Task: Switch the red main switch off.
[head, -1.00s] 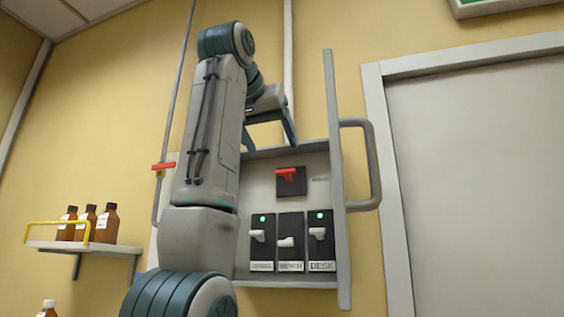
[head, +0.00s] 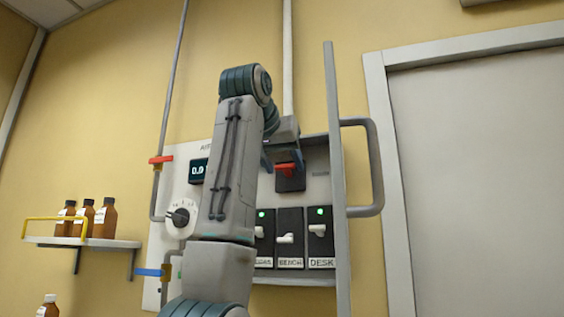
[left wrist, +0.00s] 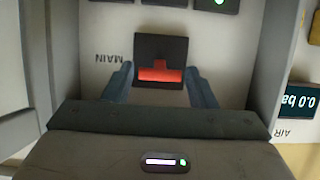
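The red main switch (head: 287,168) sits on a dark square plate at the top of the open electrical box (head: 320,153). It also shows in the left wrist view (left wrist: 160,74), beside the printed word MAIN. My left gripper (head: 282,166) is at the switch in the head view. In the left wrist view its two fingers (left wrist: 160,88) are spread, one on each side of the red handle, with gaps between. I cannot tell how deep the fingertips reach. My right gripper is in no view.
Below the main switch are three breakers (head: 290,238), labelled, with green lights on the outer two. The box's open door with its grey handle (head: 372,165) stands at the right. An air panel with a dial (head: 180,217) and a bottle shelf (head: 85,242) are at left.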

